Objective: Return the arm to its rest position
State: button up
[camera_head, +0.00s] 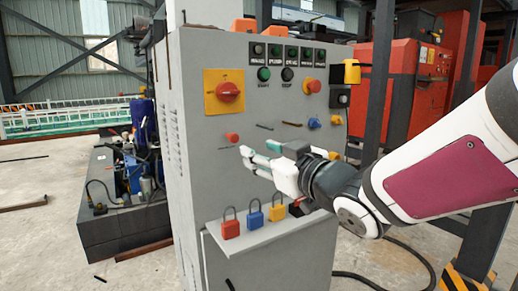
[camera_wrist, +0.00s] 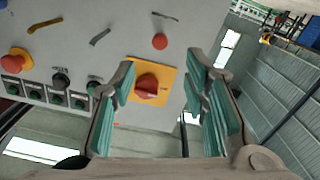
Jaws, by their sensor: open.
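My gripper (camera_head: 246,159) is open and empty in the head view, held in front of the grey control cabinet (camera_head: 200,130), above its small shelf. My white and maroon arm reaches in from the right. In the wrist view my gripper (camera_wrist: 160,95) shows two spread fingers with green pads. The red rotary switch on its yellow plate (camera_wrist: 148,86) appears between and beyond them. The same switch (camera_head: 228,92) is at the cabinet's upper left in the head view, apart from the fingers.
Red (camera_head: 230,224), blue (camera_head: 255,216) and yellow (camera_head: 277,211) padlocks stand on the cabinet shelf (camera_head: 258,237). A red button (camera_head: 232,137) is near my fingertips. Dark machinery (camera_head: 125,180) stands to the left. A striped post (camera_head: 468,280) is at the lower right.

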jog(key=shift+s+d, duration=0.15)
jog(key=shift+s, duration=0.1)
